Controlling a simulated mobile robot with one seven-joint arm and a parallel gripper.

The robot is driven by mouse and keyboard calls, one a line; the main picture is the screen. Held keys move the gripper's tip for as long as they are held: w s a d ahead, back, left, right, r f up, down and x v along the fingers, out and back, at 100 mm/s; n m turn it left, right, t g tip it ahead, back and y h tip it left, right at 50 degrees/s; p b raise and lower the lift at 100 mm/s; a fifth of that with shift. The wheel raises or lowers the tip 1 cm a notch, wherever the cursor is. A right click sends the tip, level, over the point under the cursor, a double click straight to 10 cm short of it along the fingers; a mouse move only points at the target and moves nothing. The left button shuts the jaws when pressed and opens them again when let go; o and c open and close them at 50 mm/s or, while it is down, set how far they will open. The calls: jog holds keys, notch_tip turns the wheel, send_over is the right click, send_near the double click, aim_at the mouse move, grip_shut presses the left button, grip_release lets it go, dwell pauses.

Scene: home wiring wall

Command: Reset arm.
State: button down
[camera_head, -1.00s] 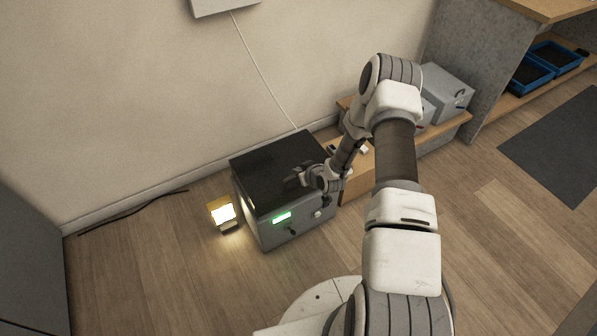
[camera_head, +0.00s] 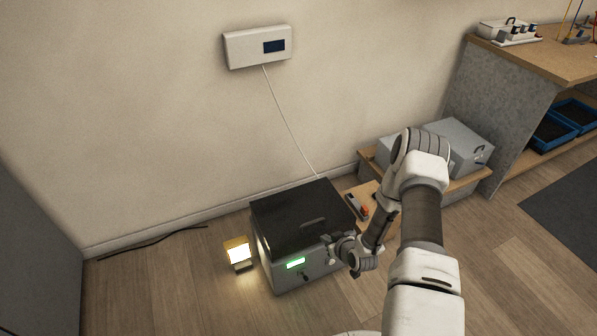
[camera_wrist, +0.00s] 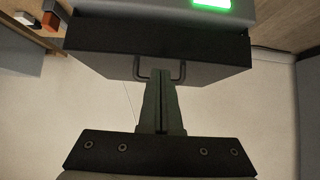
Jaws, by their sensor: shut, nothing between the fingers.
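My gripper (camera_head: 332,241) is at the front right top edge of a grey box with a black lid (camera_head: 300,222). It is shut and holds nothing. In the wrist view the two fingers (camera_wrist: 161,84) lie together in front of the box's dark lid (camera_wrist: 150,40) and its handle. A green lit display (camera_head: 295,263) glows on the box's front, and it also shows in the wrist view (camera_wrist: 212,3). A dark knob or lever sits below the display. I cannot tell whether my gripper touches the box.
A lit yellow lamp (camera_head: 238,252) stands left of the box. A black cable (camera_head: 150,243) lies along the wall. A white wall unit (camera_head: 258,47) hangs above with a white cord. Grey cases (camera_head: 458,146) sit on a low shelf, beside a workbench (camera_head: 540,55) at right.

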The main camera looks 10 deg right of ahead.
notch_tip(320, 180, up, 29)
jog(key=w+d+g+h, duration=0.2)
jog(key=w+d+h, duration=0.1)
jog(key=w+a+r+v, duration=0.1)
jog(key=a+v, duration=0.1)
jog(key=v, duration=1)
jog(key=s+a+r+m+g, duration=0.15)
jog(key=s+r, duration=0.25)
jog(key=s, duration=0.4)
jog(key=s+a+r+m, duration=0.1)
jog(key=s+a+r, duration=0.25)
jog(key=s, duration=0.45)
jog(key=s+a+r+m, duration=0.1)
jog(key=s+r, duration=0.3)
jog(key=s, duration=0.4)
notch_tip(320, 180, up, 25)
jog(key=p, duration=2.4)
jog(key=shift+w+p, duration=0.25)
jog(key=shift+p, duration=0.05)
jog(key=shift+a+n, duration=0.1)
jog(key=shift+n, duration=0.15)
